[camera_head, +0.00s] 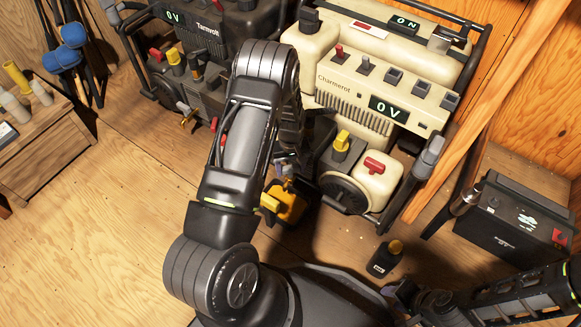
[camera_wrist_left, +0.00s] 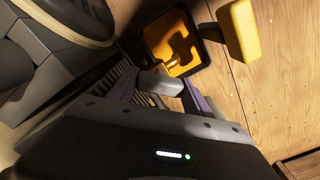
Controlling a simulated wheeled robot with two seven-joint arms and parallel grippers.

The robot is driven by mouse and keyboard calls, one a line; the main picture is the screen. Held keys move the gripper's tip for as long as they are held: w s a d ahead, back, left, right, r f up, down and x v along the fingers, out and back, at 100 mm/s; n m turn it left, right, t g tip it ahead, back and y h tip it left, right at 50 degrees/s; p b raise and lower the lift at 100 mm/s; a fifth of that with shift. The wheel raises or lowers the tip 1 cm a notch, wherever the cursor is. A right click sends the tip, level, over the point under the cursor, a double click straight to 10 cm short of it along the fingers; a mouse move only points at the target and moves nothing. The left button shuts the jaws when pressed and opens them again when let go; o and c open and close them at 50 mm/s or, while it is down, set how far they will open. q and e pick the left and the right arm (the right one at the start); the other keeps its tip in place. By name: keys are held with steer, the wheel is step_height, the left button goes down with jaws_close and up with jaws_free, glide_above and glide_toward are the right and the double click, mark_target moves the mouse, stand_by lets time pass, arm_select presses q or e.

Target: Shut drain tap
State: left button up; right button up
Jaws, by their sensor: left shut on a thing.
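In the left wrist view, the drain tap has a short brass-coloured spout (camera_wrist_left: 176,66) and a grey lever (camera_wrist_left: 160,83). The spout sits over an open orange-yellow pan (camera_wrist_left: 160,45) on the wooden floor. My left gripper (camera_wrist_left: 160,92) has its fingers on both sides of the grey lever and is shut on it. In the head view, my left gripper (camera_head: 285,163) is low beside the cream generator (camera_head: 345,65), just above the yellow pan (camera_head: 289,207). My arm hides most of the tap there. My right gripper (camera_head: 392,289) is near the bottom edge; its jaw opening is unclear.
A dark generator (camera_head: 205,40) stands left of the cream one. A small black bottle with a yellow cap (camera_head: 383,258) stands near my right gripper. A black battery box (camera_head: 515,222) is at the right. A wooden bench (camera_head: 35,150) is at the left; the floor between is clear.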

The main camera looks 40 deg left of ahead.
mark_target(290, 167)
arm_select(q)
steer(key=m, duration=0.4)
steer(key=shift+m, duration=0.3)
steer(key=m, duration=0.4)
steer(key=shift+m, duration=0.4)
steer(key=o, duration=1.1)
step_height(290, 167, up, 8)
steer(key=p, duration=0.3)
steer(key=shift+f, duration=0.1)
